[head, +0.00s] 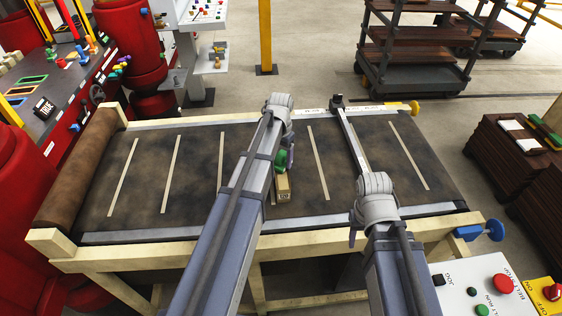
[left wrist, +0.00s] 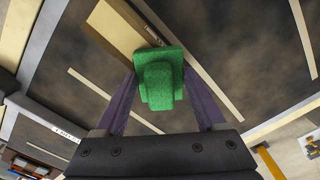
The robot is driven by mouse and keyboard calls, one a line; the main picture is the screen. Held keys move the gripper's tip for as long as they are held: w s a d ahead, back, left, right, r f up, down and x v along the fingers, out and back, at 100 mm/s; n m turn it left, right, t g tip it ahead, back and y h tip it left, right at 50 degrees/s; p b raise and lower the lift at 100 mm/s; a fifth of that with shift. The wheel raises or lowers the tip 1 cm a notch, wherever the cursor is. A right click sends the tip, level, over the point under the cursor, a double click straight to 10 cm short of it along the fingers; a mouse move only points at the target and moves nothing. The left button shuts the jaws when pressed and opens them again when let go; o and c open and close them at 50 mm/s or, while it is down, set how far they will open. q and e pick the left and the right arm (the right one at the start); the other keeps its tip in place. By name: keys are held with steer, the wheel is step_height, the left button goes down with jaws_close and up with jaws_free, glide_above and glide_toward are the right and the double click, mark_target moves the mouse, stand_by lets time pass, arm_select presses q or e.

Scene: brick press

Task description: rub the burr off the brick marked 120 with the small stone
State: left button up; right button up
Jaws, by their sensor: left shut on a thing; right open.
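A tan brick (head: 283,184) lies on the dark belt, just right of my left forearm in the head view. A small dark-edged label shows on its near end, too small to read surely. The brick also fills the upper middle of the left wrist view (left wrist: 105,22). My left gripper (head: 285,158) is shut on the small green stone (left wrist: 160,82). The stone is at the brick's end and overlaps its edge in the wrist view; I cannot tell whether they touch. No burr can be made out. My right gripper (head: 353,236) is open, mostly hidden by its wrist, over the belt's near edge.
The belt (head: 225,155) has pale cross stripes and a wooden frame. A grey bar (head: 353,142) crosses it right of the brick. A control box (head: 470,285) stands at the lower right, red machinery at the left. The belt's left half is clear.

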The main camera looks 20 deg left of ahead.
mark_target(282, 169)
arm_select(q)
steer(key=shift+w+a+f, duration=0.1)
steer(key=shift+w+a, duration=0.25)
steer(key=shift+w, duration=0.35)
steer(key=shift+w+a, duration=0.3)
steer(key=shift+w, duration=0.4)
steer(key=shift+s, duration=0.15)
steer(key=shift+s+d, duration=0.35)
steer(key=shift+s, duration=0.35)
steer(key=shift+s+d, duration=0.35)
steer(key=shift+s, duration=0.3)
steer(key=shift+s+d, duration=0.35)
steer(key=shift+s, duration=0.4)
steer(key=shift+s+d, duration=0.35)
steer(key=shift+s, duration=0.35)
steer(key=shift+s, duration=0.1)
